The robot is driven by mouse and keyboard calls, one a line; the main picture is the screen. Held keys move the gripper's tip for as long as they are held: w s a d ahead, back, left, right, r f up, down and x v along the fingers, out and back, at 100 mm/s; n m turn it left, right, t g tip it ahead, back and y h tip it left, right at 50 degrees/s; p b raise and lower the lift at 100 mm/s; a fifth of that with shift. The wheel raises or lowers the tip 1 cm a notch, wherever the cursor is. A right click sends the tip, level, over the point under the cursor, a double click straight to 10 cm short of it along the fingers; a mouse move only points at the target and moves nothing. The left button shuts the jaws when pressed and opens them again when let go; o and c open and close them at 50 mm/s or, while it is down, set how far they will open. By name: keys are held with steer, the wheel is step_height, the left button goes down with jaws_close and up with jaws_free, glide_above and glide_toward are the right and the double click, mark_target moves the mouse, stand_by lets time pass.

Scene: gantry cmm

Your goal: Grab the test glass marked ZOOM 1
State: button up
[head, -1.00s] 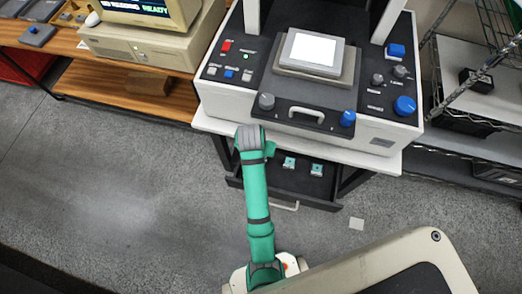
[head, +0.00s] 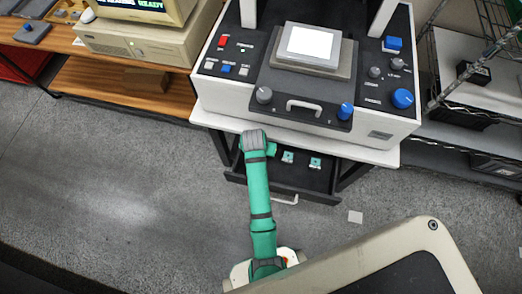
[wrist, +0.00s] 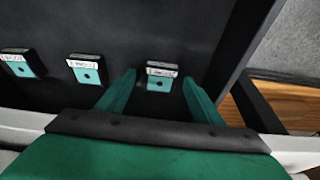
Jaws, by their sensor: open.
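Several teal test glasses with white label strips lie in a dark open drawer (head: 300,178) under the machine. The wrist view shows three: a left one (wrist: 22,63), a middle one (wrist: 87,70) and a right one (wrist: 161,77). The label print is too small to read, so I cannot tell which is ZOOM 1. My gripper (wrist: 158,78) is open, its teal fingers on either side of the right glass; I cannot tell whether they touch it. In the head view two glasses show, one (head: 288,157) and another (head: 315,163); my arm hides part of the drawer.
The white machine (head: 380,134) with knobs and a front handle stands above the drawer. The drawer's side wall (wrist: 240,50) is close to the right of my gripper. A wooden shelf (head: 125,85) stands left, a wire rack (head: 465,140) right.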

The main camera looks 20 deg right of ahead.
steer(key=shift+c, duration=0.6)
steer(key=c, duration=1.1)
steer(key=shift+o, duration=0.2)
steer(key=shift+r, duration=0.1)
